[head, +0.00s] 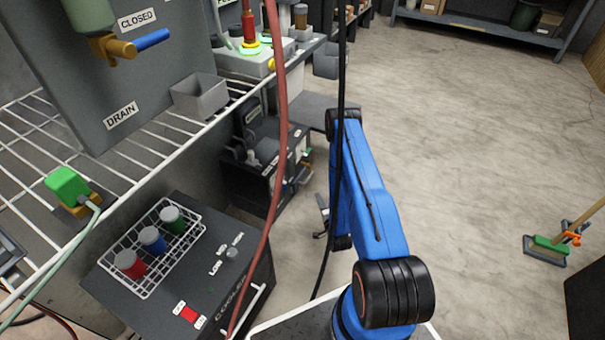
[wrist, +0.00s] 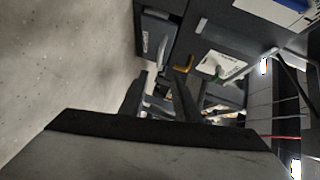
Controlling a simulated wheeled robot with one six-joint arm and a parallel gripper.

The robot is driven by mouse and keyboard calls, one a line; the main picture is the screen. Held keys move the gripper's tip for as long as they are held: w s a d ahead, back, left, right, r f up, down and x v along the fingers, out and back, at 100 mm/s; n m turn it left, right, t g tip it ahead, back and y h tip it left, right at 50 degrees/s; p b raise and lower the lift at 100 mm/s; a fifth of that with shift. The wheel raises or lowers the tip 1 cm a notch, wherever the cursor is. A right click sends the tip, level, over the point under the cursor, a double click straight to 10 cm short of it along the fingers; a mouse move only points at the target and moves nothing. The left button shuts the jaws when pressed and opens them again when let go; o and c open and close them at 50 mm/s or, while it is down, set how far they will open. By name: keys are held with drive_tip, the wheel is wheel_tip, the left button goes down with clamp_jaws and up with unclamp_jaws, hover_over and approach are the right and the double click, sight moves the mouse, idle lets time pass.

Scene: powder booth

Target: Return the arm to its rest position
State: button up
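My blue arm (head: 375,190) rises from its base at the bottom of the head view, reaches up and away, and bends down at a black joint at the top. My gripper (head: 320,218) shows only in part there, to the left of the arm, low over the floor; the arm hides the rest. In the wrist view the two dark fingers of my gripper (wrist: 162,82) stand apart with a gap between them. Nothing is seen held in the gap.
A black cooler (head: 195,262) with a wire rack of capped jars (head: 152,240) stands at lower left. A wire shelf (head: 140,150) is above it. A red hose (head: 280,110) and black cable (head: 341,60) hang near the arm. Floor at right is open, with a brush and dustpan (head: 548,248).

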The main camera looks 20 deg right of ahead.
drive_tip(key=w+r+n+g+y, duration=0.1)
drive_tip(key=w+r+n, duration=0.2)
drive_tip(key=w+r, duration=0.45)
drive_tip(key=w+r+n+g, duration=0.2)
drive_tip(key=w+r, duration=0.3)
drive_tip(key=r, duration=0.6)
drive_tip(key=s+a+r+n+g, duration=0.1)
drive_tip(key=s+a+r+n, duration=0.15)
drive_tip(key=r, duration=0.95)
drive_tip(key=s+a+r+n+g, duration=0.2)
drive_tip(key=a+r, duration=0.1)
drive_tip(key=r, duration=0.9)
drive_tip(key=s+a+r+n+g, duration=0.1)
drive_tip(key=s+a+r+n, duration=0.15)
drive_tip(key=s+r, duration=0.6)
drive_tip(key=s+a+r+n+g, duration=0.15)
drive_tip(key=s+a+r, duration=0.25)
drive_tip(key=s+r, duration=0.5)
drive_tip(key=s+a+r+n+g, duration=0.1)
drive_tip(key=s+a+r+n, duration=0.1)
drive_tip(key=s, duration=1.2)
drive_tip(key=s+a+r+n+g+y, duration=0.1)
drive_tip(key=s+a+r+n+g, duration=0.1)
drive_tip(key=s, duration=1.2)
drive_tip(key=shift+s+a+r, duration=0.15)
drive_tip(key=shift+s+r, duration=0.05)
drive_tip(key=shift+s, duration=0.15)
